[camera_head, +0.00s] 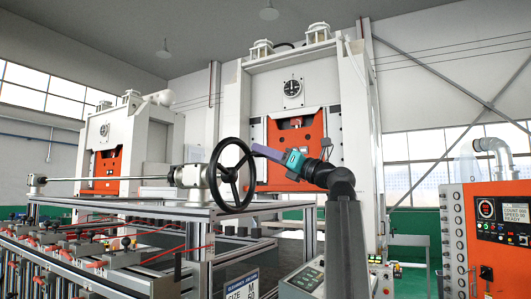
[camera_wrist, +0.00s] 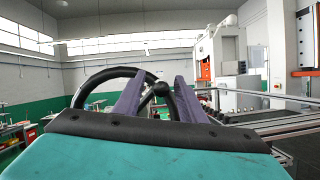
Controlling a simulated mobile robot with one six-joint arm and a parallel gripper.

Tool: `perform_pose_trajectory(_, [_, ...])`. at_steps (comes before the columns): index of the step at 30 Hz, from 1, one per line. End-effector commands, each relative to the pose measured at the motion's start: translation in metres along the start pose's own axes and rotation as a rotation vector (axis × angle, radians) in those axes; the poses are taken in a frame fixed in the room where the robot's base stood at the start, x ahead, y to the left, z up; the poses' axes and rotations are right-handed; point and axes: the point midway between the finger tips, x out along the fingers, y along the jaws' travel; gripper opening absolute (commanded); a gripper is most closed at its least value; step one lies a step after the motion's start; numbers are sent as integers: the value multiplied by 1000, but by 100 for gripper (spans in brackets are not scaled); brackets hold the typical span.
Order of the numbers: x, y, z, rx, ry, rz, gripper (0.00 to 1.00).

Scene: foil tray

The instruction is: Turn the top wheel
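The top wheel (camera_head: 227,174) is a black spoked handwheel, upright at the end of a shaft above the frame. Its rim also shows in the wrist view (camera_wrist: 100,76), behind and left of my fingers. My gripper (camera_head: 266,152) is teal with purple fingers and reaches in from the right at the wheel's upper right. In the wrist view my gripper (camera_wrist: 158,80) has its two fingers clearly apart. The wheel's lower part is hidden in the wrist view.
A grey gearbox (camera_head: 187,175) and long shaft (camera_head: 110,179) lie left of the wheel on a metal frame (camera_head: 150,209). A large white press (camera_head: 252,90) with orange panels stands behind. An orange control cabinet (camera_head: 487,245) stands at the right.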

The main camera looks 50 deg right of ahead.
Motion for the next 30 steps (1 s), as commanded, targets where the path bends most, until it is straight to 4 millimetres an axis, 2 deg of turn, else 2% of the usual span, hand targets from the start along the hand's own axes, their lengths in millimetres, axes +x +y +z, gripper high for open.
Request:
perform_pose_trajectory(5, [0, 0, 0, 0, 0, 0, 37])
perform_pose_trajectory(9, [0, 0, 0, 0, 0, 0, 14])
perform_pose_trajectory(12, [-1, 0, 0, 0, 0, 0, 0])
perform_pose_trajectory(16, [-1, 5, -2, 0, 0, 0, 0])
perform_pose_trajectory(30, [-11, -6, 8, -52, -2, -3, 0])
